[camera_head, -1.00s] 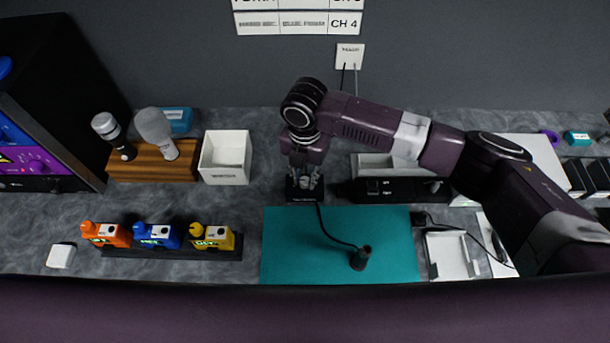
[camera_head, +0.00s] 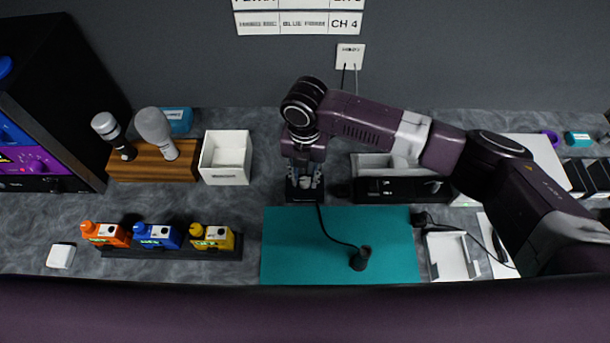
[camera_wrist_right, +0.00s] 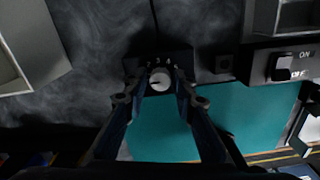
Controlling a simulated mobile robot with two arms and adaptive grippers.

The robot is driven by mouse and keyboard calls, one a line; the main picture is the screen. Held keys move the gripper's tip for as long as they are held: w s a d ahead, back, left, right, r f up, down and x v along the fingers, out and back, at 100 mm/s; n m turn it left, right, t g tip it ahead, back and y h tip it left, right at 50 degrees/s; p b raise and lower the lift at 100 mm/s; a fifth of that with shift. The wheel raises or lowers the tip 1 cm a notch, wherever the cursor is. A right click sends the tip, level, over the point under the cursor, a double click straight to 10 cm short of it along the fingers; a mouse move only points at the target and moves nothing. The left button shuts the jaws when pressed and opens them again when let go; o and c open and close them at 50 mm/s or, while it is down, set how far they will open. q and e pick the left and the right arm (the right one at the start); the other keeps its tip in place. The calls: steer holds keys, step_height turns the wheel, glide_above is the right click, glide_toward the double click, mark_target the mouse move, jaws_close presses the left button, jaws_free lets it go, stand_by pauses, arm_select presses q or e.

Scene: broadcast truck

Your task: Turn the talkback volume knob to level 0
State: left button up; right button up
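The talkback volume knob (camera_wrist_right: 160,79) is a small pale round knob on a black box (camera_head: 304,196). In the right wrist view, printed numbers show along the box's far edge, and a dark mark on the knob points left. My right gripper (camera_head: 305,182) points down over the box. In the right wrist view its two fingers (camera_wrist_right: 161,86) stand on either side of the knob, seemingly with narrow gaps. The fingers hide the box's sides, and contact with the knob is hard to judge. My left gripper is out of view.
A black switch box (camera_head: 400,190) stands right of the knob box. A teal mat (camera_head: 310,240) with a small microphone (camera_head: 360,258) lies in front. A white bin (camera_head: 225,157) stands at left, and colored intercom packs (camera_head: 158,237) sit in a rack at front left.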

mark_target(305, 181)
steer(key=shift+o, duration=1)
steer(key=shift+r, duration=0.15)
step_height(305, 181, up, 12)
steer(key=shift+s+f, duration=0.1)
steer(key=shift+f, duration=0.1)
